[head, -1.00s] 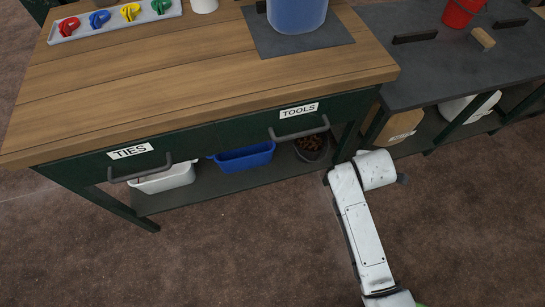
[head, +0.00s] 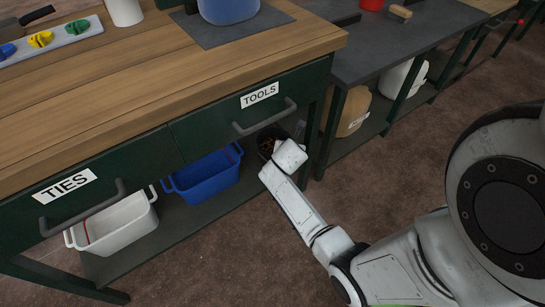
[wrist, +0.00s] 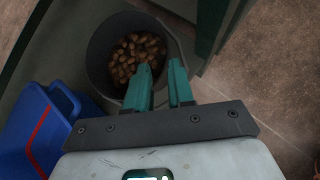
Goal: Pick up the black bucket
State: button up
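The black bucket (wrist: 103,47) stands on the low shelf under the workbench, and brown lumps lie in it. In the head view the bucket (head: 263,146) shows below the TOOLS drawer, partly covered by my arm. In the wrist view my gripper (wrist: 162,66) has its two teal fingers apart, with a gap between them. They are at the bucket's near right rim; the left finger overlaps the bucket's inside and the right one appears outside. Whether they touch the wall I cannot tell. In the head view my gripper's fingers are hidden behind my arm.
A blue bin (head: 205,178) stands left of the bucket, close to it in the wrist view (wrist: 30,125). A white bin (head: 117,224) is farther left. The TOOLS drawer handle (head: 265,118) juts out above. A bench leg (head: 328,135) stands to the right.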

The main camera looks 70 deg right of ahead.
jog(key=b+x, duration=0.1)
jog(key=x, duration=0.1)
jog(key=b+x, duration=0.2)
jog(key=shift+s+d+f, duration=0.15)
jog(key=shift+d+f, duration=0.1)
jog(key=shift+d, duration=0.05)
jog(key=shift+d+f+b, duration=0.3)
jog(key=shift+d, duration=0.1)
grip_shut()
jog(key=shift+a+f, duration=0.1)
dwell(0.8)
